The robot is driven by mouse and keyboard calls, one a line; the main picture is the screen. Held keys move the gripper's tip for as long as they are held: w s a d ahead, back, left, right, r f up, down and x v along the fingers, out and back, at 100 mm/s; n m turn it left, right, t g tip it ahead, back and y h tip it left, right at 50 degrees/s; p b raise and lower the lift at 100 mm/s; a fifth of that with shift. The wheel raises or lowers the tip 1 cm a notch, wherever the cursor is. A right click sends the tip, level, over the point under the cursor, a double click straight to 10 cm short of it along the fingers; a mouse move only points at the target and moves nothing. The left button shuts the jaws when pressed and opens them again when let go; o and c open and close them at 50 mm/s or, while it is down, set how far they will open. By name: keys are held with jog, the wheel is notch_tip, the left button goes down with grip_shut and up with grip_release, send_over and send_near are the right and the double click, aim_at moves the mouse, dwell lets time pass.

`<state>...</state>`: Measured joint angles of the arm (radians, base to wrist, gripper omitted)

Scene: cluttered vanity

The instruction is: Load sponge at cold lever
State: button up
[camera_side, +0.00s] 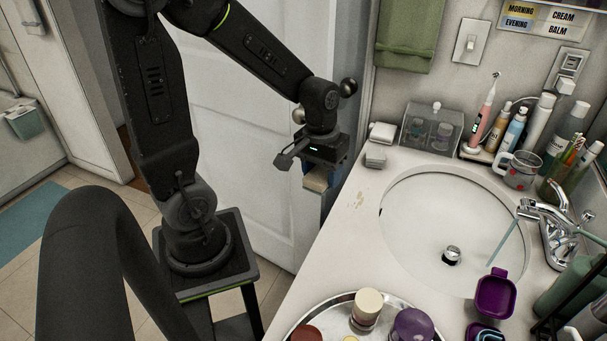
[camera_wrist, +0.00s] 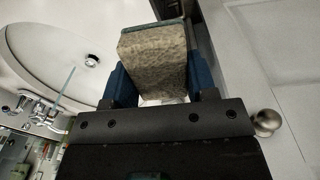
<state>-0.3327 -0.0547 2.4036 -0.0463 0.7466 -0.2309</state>
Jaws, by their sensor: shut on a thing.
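My gripper (camera_side: 319,188) is shut on a tan sponge (camera_wrist: 157,62) with a thin green-grey layer on one edge. The sponge sits between the two blue fingers, and its tan side also shows in the side view (camera_side: 315,178). My gripper is in the air left of the counter, in front of the white door. The chrome faucet (camera_side: 543,213) stands at the sink's right edge, far from my gripper; it also shows at the left of the wrist view (camera_wrist: 42,113). I cannot tell which lever is the cold one. A thin pale-blue line runs down from the spout.
The white sink (camera_side: 440,215) has a drain stopper (camera_side: 452,254). A purple container (camera_side: 495,294) sits by its front right. A round tray (camera_side: 335,308) holds jars at the front. Bottles, a mug (camera_side: 516,169) and a clear box (camera_side: 431,127) line the back.

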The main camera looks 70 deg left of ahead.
jog(key=w+d+f+m+t+h, duration=0.1)
jog(key=w+d+f+m+h, duration=0.3)
jog(key=w, duration=0.6)
jog(key=w+d+f+m+t+y, duration=0.1)
jog(key=w+d+f, duration=0.1)
jog(key=w+f, duration=0.55)
jog(key=w+d+f+m+t+h, duration=0.1)
jog(key=w+d+f+m+h, duration=0.15)
jog(key=w, duration=0.85)
jog(key=w+d+f, duration=0.3)
jog(key=w+d, duration=0.5)
jog(key=d, duration=0.4)
jog(key=shift+w+f+y, duration=0.2)
jog(key=shift+f+y, duration=0.05)
jog(key=shift+y, duration=0.2)
jog(key=s+a, duration=0.2)
jog(key=s, duration=0.5)
jog(key=shift+s, duration=0.35)
dwell(0.4)
jog(key=s+a+r, duration=0.1)
jog(key=s+r, duration=0.3)
jog(key=shift+s+a, duration=0.2)
jog(key=shift+s, duration=0.2)
